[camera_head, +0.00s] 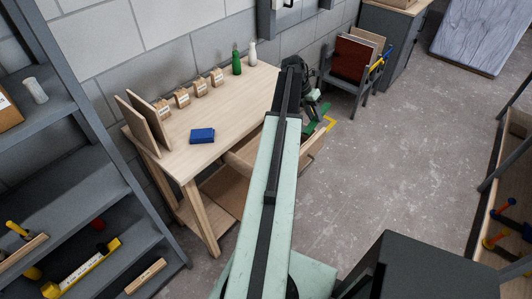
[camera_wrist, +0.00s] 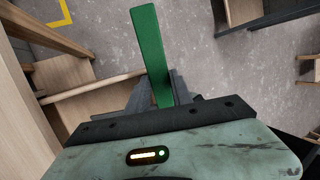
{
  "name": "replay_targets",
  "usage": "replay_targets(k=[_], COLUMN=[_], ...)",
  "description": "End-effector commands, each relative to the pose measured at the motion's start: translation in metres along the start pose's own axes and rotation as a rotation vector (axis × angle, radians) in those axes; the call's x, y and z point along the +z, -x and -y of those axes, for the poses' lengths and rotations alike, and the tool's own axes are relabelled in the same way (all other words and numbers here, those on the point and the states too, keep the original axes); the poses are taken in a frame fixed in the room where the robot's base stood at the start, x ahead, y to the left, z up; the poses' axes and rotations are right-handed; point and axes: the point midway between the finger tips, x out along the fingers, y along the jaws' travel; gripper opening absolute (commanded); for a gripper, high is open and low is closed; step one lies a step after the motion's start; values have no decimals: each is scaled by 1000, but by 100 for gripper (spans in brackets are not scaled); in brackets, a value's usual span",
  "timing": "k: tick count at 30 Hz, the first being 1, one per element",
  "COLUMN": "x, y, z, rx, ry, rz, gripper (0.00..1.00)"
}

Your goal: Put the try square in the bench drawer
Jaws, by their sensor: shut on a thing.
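My gripper (camera_head: 312,108) is at the far end of my arm, beside the bench's right end; it also shows in the wrist view (camera_wrist: 160,98). It is shut on a flat green bar, which looks like part of the try square (camera_wrist: 151,45). The green also shows in the head view (camera_head: 318,124), partly hidden by the gripper. The rest of the square's shape is hidden. The bench drawer (camera_head: 313,148) is pulled out, and my arm hides its middle. In the wrist view, a pale wooden drawer-like part (camera_wrist: 95,88) lies left of the gripper.
The bench top (camera_head: 215,120) carries a blue box (camera_head: 202,135), several small boxes, upright boards, a green bottle (camera_head: 236,60) and a white bottle (camera_head: 252,53). A rack of boards (camera_head: 356,62) stands beyond the gripper. A grey shelf (camera_head: 75,165) is at left. The floor (camera_head: 390,150) at right is clear.

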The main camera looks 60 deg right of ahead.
Motion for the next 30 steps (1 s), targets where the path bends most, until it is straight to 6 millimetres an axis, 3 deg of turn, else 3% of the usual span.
replay_targets(k=[5, 12, 16, 28, 30], x=[-22, -96, -127, -156, -161], y=[5, 20, 28, 35, 20], z=[-1, -10, -15, -20, -27], rx=[1, 1, 1, 1, 0], ry=[1, 3, 3, 2, 1], rz=[1, 2, 1, 1, 0], gripper=[0, 0, 0, 0, 0])
